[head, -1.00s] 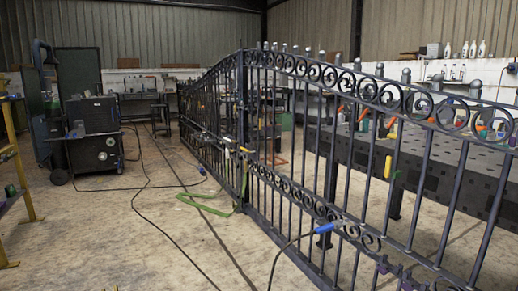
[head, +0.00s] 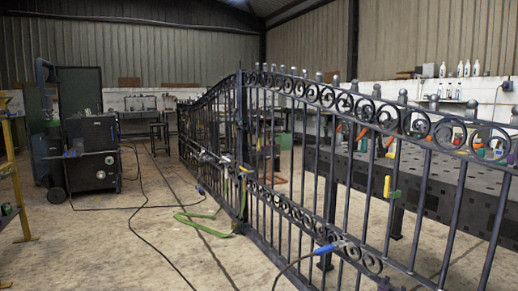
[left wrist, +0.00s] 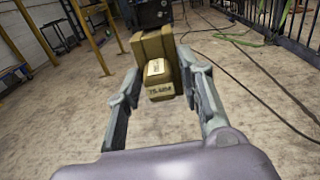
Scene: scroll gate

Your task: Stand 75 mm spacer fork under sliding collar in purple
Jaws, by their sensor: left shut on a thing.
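In the left wrist view my left gripper (left wrist: 160,72) is shut on a tan, brass-coloured block, the spacer fork (left wrist: 152,45). Its front face carries a label that seems to read 75 MM. Neither gripper shows in the head view. No purple sliding collar can be made out now; the lower part of the gate (head: 330,205) runs out of the bottom right of the head view.
A blue-handled torch (head: 326,249) with a black cable rests at the gate's lower scroll band. A green strap (head: 200,222) and cables lie on the floor left of the gate. A dark welding machine (head: 92,150) stands at left. The floor between is mostly open.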

